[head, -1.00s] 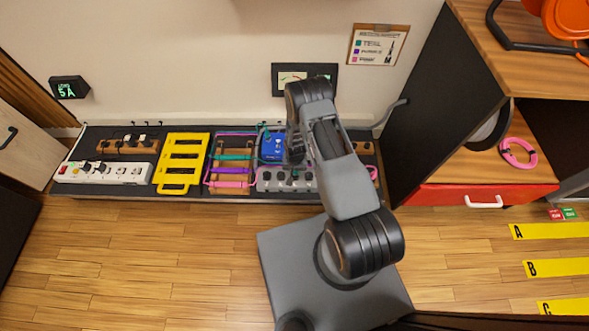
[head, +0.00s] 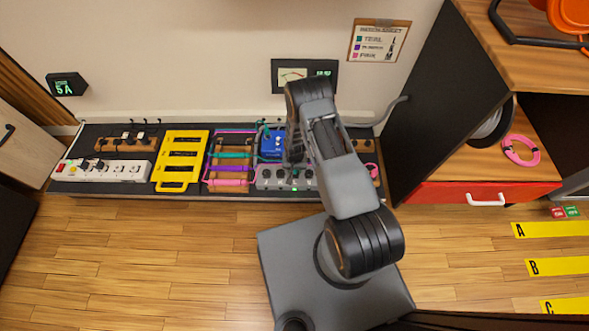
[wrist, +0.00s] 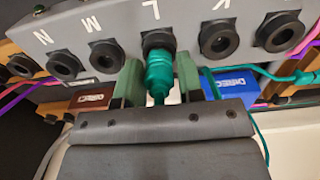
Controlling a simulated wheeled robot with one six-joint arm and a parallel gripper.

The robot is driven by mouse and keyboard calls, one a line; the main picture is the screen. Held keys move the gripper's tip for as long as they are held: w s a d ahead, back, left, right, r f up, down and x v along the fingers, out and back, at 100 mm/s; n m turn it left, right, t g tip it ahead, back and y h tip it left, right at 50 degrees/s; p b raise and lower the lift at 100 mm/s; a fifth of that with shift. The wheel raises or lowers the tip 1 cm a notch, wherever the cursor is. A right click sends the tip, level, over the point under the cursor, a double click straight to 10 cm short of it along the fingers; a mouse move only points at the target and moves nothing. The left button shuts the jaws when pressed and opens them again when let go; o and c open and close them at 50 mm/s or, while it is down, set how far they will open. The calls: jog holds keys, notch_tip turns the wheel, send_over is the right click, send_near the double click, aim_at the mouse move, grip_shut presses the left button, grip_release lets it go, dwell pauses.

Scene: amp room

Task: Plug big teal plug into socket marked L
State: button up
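The big teal plug (wrist: 159,72) sits in the socket marked L (wrist: 157,41) of the grey socket box (wrist: 220,28), in line with it. Its front end is hidden inside the socket. My gripper (wrist: 160,80) has one finger on each side of the plug, with visible gaps, so it is open around the plug and not clamped on it. In the head view my arm covers the gripper and part of the grey box (head: 268,183). A small green light (head: 295,189) shows on the box.
Neighbouring sockets M (wrist: 107,54) and K (wrist: 217,38) are empty. Blue (wrist: 230,83) and brown (wrist: 92,101) boxes stand close beside the fingers. A teal cable (wrist: 270,76) runs at right. A yellow rack (head: 181,160) and white power strip (head: 103,170) are farther left.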

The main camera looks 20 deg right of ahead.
jog(key=o, duration=0.4)
notch_tip(320, 180, up, 14)
jog(key=p, duration=0.4)
jog(key=shift+f+p, duration=0.1)
jog(key=shift+p, duration=0.2)
dwell(0.4)
